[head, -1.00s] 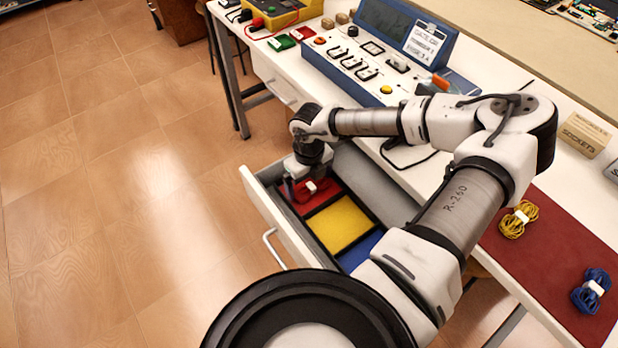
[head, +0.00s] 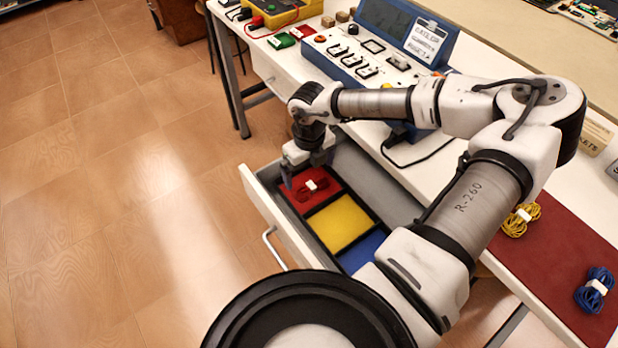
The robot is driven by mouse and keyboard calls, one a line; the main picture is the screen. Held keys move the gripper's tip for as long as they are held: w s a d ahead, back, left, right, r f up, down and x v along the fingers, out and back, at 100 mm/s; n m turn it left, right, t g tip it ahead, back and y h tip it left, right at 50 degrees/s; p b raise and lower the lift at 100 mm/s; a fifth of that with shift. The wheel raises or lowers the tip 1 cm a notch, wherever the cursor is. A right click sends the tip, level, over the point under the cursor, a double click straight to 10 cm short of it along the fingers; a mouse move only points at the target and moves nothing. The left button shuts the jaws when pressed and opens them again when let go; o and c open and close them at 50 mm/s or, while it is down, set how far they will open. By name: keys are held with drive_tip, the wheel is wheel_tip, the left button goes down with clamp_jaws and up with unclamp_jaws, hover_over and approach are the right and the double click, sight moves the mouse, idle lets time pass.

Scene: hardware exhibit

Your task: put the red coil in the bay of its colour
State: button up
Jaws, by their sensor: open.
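The red coil (head: 314,188) lies in the red bay (head: 289,202) of the open drawer (head: 253,191). It is dark red with a white band, and shows clear of the fingers. My gripper (head: 302,172) is open and empty, above the drawer at the back left of the red bay, apart from the coil. The yellow bay (head: 341,223) and the blue bay (head: 362,252) are empty where they show. The right part of the drawer is hidden behind my arm.
A yellow coil (head: 521,220) and a blue coil (head: 594,290) lie on the dark red mat (head: 548,268) on the white bench. A blue control console (head: 365,62) stands on the bench behind my arm. Open floor lies left of the drawer.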

sight(309, 182)
wheel_tip(309, 182, up, 8)
drive_tip(key=b, duration=0.1)
